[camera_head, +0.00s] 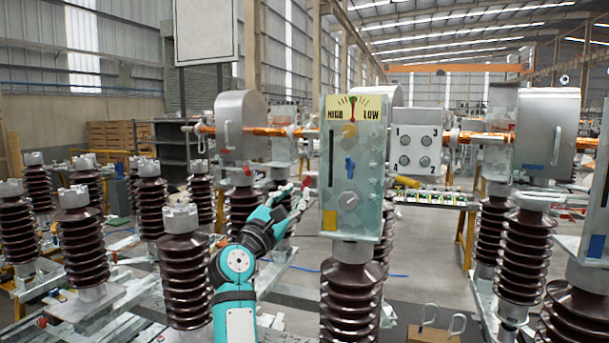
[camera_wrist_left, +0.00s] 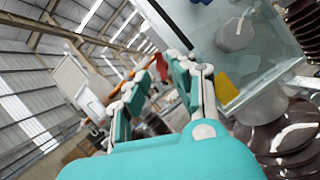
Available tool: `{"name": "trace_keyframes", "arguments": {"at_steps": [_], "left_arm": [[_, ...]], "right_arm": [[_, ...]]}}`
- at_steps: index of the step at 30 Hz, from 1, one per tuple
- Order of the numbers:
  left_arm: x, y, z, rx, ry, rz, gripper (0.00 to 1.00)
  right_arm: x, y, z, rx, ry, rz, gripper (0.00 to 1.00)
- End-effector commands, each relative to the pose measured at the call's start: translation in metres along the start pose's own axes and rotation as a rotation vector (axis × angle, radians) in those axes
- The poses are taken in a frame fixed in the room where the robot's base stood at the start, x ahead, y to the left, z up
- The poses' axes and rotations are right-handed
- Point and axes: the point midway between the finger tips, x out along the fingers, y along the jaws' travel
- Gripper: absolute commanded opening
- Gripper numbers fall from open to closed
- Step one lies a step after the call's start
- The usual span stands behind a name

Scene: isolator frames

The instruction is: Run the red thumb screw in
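The red thumb screw (camera_head: 307,181) is a small red piece at the left side of the green-grey control box (camera_head: 350,215), low on that side. My left gripper (camera_head: 297,190) comes up from the lower left to the screw. Its two fingertips look apart, and the screw is right at them. In the left wrist view, the red piece (camera_wrist_left: 162,67) shows between the tips of the fingers (camera_wrist_left: 160,65); whether they touch it is hard to tell. The screw's shaft and hole are hidden. My right gripper is in neither view.
Other insulators stand left and right. A wooden block with hooks (camera_head: 434,334) is at the bottom right.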

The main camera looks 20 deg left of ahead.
Motion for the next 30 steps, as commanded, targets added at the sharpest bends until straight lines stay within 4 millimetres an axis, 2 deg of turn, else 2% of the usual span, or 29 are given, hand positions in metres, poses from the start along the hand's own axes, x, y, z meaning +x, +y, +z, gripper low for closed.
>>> {"name": "trace_keyframes", "arguments": {"at_steps": [1, 3, 9, 21, 23, 27, 30], "left_arm": [[0.013, 0.002, 0.004, 0.002, 0.001, -0.002, 0.24], [0.025, 0.002, 0.003, 0.001, 0.001, -0.002, 0.24], [0.048, 0.001, 0.001, 0.001, 0.000, -0.001, 0.24], [0.055, 0.000, -0.001, 0.002, 0.001, 0.000, 0.24], [0.055, 0.000, -0.001, 0.002, 0.001, 0.000, 0.19], [0.055, 0.000, -0.001, 0.002, 0.001, 0.000, 0.01], [0.055, 0.000, -0.001, 0.002, 0.001, 0.000, 0.00]], "right_arm": [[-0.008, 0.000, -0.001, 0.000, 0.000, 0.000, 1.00], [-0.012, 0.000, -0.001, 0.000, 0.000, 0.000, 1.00], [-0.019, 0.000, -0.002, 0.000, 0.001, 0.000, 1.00], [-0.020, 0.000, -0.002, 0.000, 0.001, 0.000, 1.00], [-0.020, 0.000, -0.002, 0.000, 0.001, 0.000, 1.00], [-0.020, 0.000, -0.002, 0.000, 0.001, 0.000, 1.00], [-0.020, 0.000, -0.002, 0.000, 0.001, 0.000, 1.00]]}}
